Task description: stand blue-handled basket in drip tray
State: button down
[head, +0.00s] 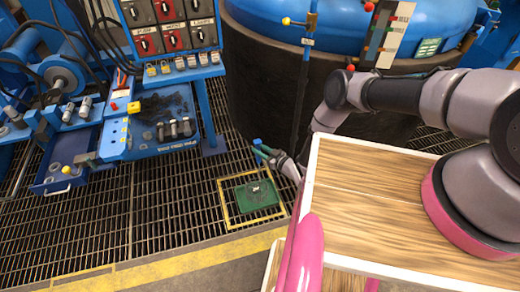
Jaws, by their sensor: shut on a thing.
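The drip tray appears to be the green tray (262,203) on the floor grating, inside a yellow square outline. A small dark and grey shape lies over its upper middle; I cannot tell what it is. My gripper (263,149) is at the far end of my arm, above the tray's far side in the head view. It is shut on a small blue piece (257,142), which looks like the blue handle of the basket. The basket's body is too small and dark to make out, so I cannot tell if it touches the tray.
A blue bench (150,140) with switches and small parts stands at left, with an open blue drawer (62,185) below. A large dark round furnace (265,90) with a blue top stands behind. A yellow floor strip (150,268) runs in front; grating left of the tray is clear.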

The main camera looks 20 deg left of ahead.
jog(key=shift+f, duration=0.6)
dwell(0.7)
jog(key=c, duration=0.5)
grip_release()
jog(key=o, duration=0.5)
jog(key=shift+d, duration=0.1)
jog(key=v, duration=1.1)
dwell(0.4)
